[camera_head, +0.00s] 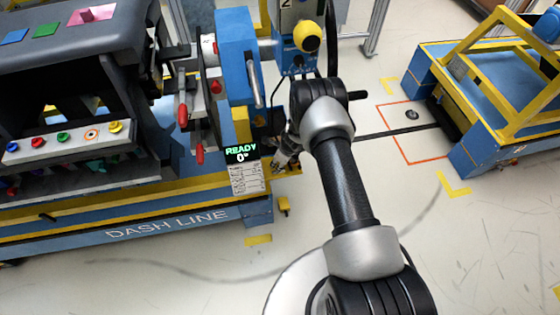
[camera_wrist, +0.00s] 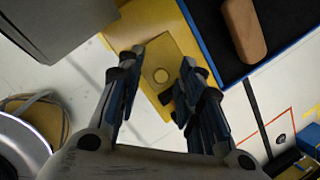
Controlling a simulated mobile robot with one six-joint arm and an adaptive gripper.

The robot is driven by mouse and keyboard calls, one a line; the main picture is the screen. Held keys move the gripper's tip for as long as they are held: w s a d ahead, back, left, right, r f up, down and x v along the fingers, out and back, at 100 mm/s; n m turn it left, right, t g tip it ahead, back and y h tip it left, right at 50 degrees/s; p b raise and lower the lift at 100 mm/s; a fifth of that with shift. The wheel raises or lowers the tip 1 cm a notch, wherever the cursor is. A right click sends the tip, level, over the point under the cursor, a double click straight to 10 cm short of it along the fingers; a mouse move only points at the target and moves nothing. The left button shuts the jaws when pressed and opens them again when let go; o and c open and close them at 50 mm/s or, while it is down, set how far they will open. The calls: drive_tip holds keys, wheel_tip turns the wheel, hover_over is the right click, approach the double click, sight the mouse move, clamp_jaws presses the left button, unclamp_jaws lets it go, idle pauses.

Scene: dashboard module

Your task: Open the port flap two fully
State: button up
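My gripper (camera_wrist: 162,64) is open, with its two dark fingers apart and nothing between them. In the head view my gripper (camera_head: 285,158) is low beside the dash cart's right end, partly hidden by my arm. A blue unit marked 2 (camera_head: 293,60) with a yellow ball stands above it. No part can be surely told as port flap two, and its opening angle cannot be told.
A display reading READY 0° (camera_head: 241,154) hangs at the cart's right end. Red-tipped levers (camera_head: 182,112) stick out beside the blue block (camera_head: 237,50). A blue and yellow cart (camera_head: 480,90) stands at the right. A brown block (camera_wrist: 244,30) lies on a dark surface. The front floor is clear.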

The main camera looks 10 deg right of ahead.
drive_tip(key=shift+r, duration=0.15)
drive_tip(key=shift+d+r, duration=0.1)
drive_tip(key=shift+r, duration=0.25)
drive_tip(key=v, duration=1.1)
drive_tip(key=shift+s, duration=0.15)
